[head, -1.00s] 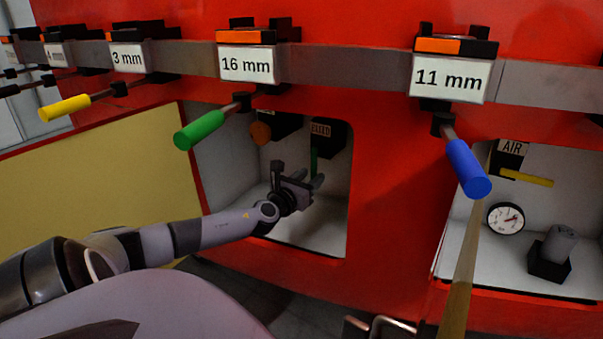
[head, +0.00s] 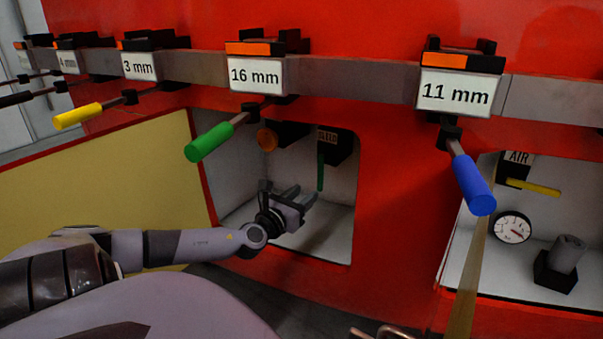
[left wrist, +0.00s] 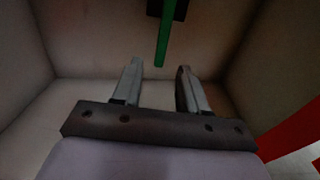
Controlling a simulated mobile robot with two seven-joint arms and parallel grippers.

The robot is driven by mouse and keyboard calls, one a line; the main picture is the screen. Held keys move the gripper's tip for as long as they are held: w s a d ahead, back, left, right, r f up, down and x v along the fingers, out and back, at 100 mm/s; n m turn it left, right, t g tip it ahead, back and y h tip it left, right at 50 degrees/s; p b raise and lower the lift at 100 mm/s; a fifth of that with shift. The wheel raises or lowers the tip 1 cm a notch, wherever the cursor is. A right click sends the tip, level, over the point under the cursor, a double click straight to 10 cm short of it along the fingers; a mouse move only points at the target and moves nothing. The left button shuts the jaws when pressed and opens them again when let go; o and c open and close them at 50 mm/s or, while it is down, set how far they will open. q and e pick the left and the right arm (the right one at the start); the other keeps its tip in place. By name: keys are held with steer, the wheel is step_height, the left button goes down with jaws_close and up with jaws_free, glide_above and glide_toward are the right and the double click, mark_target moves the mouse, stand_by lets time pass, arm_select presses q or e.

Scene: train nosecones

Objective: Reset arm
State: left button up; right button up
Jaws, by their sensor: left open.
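My left arm (head: 175,245) reaches in from the left in the head view. My left gripper (head: 303,194) is open and empty inside the left recess of the red wall. A green lever (head: 320,172) hangs from a black block at the back of this recess, above and beyond the fingertips. In the left wrist view, the gripper (left wrist: 157,85) has its two fingers apart, and the green lever (left wrist: 166,35) hangs beyond the gap between them without touching.
Above hangs a rail of tools, including a green-handled (head: 209,142) and a blue-handled (head: 471,184) one. A right recess holds a gauge (head: 512,227) and a yellow lever (head: 534,187).

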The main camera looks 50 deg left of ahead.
stand_by(0.4)
arm_select(q)
steer(key=s+d+f+n+g+h+p, duration=0.2)
steer(key=s+d+f+n+g+p, duration=0.1)
steer(key=s+d+f+n, duration=0.4)
steer(key=s+d+f+n+g+h+p, duration=0.2)
steer(key=s+d+f+n+p, duration=0.25)
steer(key=d+n, duration=0.45)
steer(key=s+d+n+h+p, duration=0.2)
steer(key=s+d+n, duration=0.2)
steer(key=d+n, duration=0.3)
steer(key=s+d+r+n+g+h+p, duration=0.1)
steer(key=s+d+n+p, duration=0.1)
steer(key=d+n, duration=0.5)
steer(key=s+d, duration=0.1)
steer(key=d, duration=0.3)
steer(key=shift+s+r+g+h, duration=0.3)
steer(key=shift+s+h, duration=0.05)
steer(key=shift+h, duration=0.05)
